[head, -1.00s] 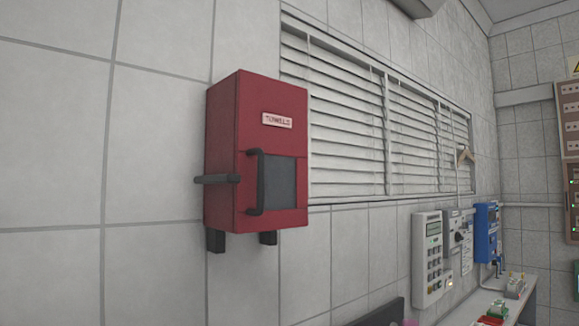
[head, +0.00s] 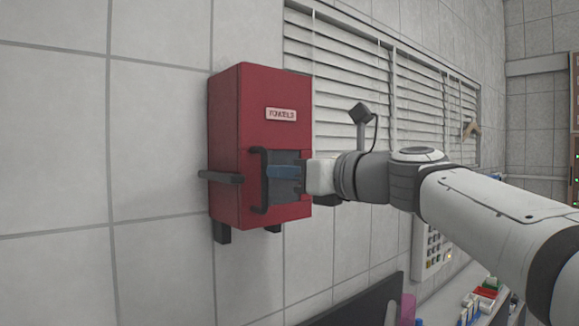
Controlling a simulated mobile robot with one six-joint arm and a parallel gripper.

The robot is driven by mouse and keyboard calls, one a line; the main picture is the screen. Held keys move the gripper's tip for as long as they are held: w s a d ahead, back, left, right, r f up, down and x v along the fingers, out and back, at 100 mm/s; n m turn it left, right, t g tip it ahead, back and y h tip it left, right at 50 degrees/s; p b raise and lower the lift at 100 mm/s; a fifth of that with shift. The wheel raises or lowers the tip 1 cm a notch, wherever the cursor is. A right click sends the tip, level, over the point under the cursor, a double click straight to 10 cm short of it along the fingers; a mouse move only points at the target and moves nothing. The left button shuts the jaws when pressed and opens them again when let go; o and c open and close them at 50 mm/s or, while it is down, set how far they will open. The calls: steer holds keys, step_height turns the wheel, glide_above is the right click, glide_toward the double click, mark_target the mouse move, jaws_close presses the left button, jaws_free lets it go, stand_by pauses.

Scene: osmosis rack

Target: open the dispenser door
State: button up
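The red towel dispenser (head: 238,100) hangs on the tiled wall, left of centre in the head view. The finger gap is too small to make out. My gripper hides part of the window and the dispenser's right edge.
A dark bar (head: 221,177) sticks out from the dispenser's left side. Slatted blinds (head: 345,60) are behind to the right. A keypad box (head: 433,250) is on the wall below my arm. A bench with small items (head: 485,294) is at lower right. The left wall is bare.

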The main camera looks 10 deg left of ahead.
mark_target(265, 208)
steer(key=p+x, duration=0.1)
steer(key=x, duration=0.4)
steer(key=shift+w+a, duration=0.1)
jaws_close()
